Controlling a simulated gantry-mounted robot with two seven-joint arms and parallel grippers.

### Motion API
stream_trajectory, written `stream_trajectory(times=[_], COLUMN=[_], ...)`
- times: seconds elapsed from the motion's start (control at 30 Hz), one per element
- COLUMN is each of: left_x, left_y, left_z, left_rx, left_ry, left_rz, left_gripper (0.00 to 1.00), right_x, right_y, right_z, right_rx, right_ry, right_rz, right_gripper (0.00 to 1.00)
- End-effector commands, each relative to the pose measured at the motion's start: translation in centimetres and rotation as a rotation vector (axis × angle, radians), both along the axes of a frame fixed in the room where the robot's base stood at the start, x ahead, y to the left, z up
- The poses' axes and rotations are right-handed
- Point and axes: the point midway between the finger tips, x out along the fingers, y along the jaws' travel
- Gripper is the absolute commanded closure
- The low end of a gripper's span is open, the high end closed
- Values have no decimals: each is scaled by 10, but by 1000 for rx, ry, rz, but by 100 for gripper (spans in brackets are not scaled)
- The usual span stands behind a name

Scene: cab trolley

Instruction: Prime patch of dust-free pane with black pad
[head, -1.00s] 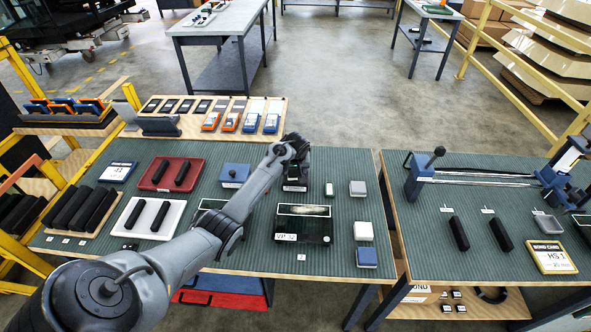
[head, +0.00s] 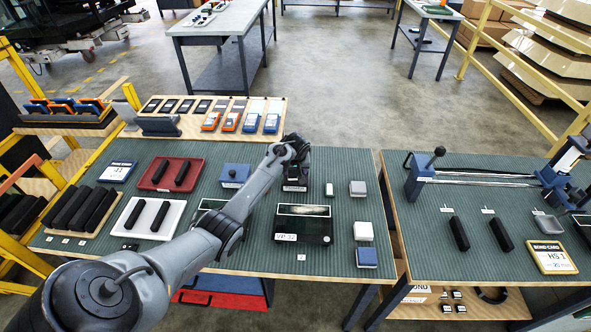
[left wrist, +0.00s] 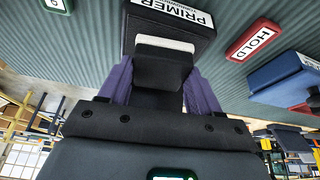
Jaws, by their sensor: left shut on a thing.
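My left gripper (left wrist: 152,85) has purple fingers in the left wrist view and is shut on a black pad (left wrist: 163,70) with a pale strip along its far edge. The pad is in front of, or at, a dark box labelled PRIMER (left wrist: 168,24); I cannot tell whether they touch. In the head view, my left arm hides most of that spot, with part of a dark box (head: 295,187) below it. A dark pane (head: 303,229) with a pale band near its far edge lies nearer. A second pane (head: 211,204) is partly hidden behind my arm. My right gripper is out of view.
A blue box (head: 235,175) stands left of my gripper, and a red HOLD label (left wrist: 254,40) lies near. Red (head: 197,171) and white (head: 131,217) trays hold black bars at left. Pale blocks (head: 363,230) and a blue-edged block (head: 366,257) sit right of the pane.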

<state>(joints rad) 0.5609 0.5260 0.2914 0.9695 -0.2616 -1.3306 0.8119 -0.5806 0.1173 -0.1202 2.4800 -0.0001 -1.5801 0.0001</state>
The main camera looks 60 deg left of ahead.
Motion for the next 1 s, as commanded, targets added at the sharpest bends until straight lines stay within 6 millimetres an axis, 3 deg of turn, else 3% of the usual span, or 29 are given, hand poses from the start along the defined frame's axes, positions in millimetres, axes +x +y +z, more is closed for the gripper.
stream_trajectory(times=[1.0], left_x=[0], left_y=[0], left_z=[-7], left_rx=[0], left_ry=[0], left_rz=[0], left_gripper=[61], right_x=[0], right_y=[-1], right_z=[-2], right_rx=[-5], right_ry=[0], right_rz=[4], right_gripper=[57])
